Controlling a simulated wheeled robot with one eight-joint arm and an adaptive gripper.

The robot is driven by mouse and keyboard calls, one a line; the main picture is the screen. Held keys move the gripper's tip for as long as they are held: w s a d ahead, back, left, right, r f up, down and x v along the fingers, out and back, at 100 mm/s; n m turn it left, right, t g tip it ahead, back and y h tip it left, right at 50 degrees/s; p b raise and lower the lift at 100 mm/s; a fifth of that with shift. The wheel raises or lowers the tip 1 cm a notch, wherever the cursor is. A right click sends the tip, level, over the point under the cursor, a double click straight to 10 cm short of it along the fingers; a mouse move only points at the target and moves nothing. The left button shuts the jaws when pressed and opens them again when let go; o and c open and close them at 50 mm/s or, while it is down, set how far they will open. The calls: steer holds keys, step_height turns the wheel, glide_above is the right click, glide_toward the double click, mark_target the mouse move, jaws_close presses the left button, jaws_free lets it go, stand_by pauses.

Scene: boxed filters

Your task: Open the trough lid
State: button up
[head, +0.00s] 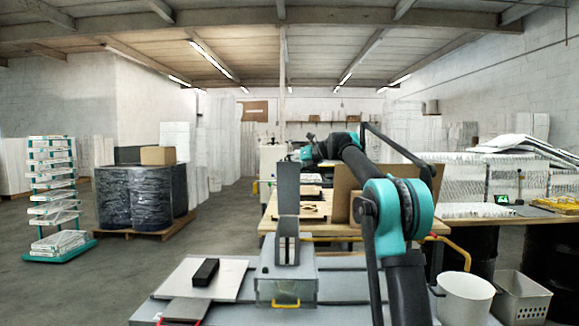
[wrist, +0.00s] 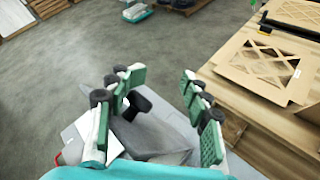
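My gripper (wrist: 160,88) is open in the wrist view. Its green-padded fingers stand wide apart with nothing between the pads. No part is clearly marked as the trough or its lid. In the head view, a grey box with a yellow handle (head: 287,287) stands at the front centre, with a dark upright panel (head: 288,188) above it. A pale flat plate (head: 188,278) with a black block (head: 205,272) on it lies to its left. In the wrist view, a black piece (wrist: 133,106) and grey surfaces show beyond and below the fingers; I cannot tell whether they touch.
A wooden table (head: 262,248) with cardboard filter frames (wrist: 268,68) is beyond and to the right. A white bin (head: 464,300) and a grey crate (head: 520,297) stand at the right. A teal rack (head: 65,250) and wrapped pallet load (head: 140,197) stand left. Floor between is clear.

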steer(key=shift+a, duration=0.1)
stand_by(0.3)
steer(key=v, duration=1.2)
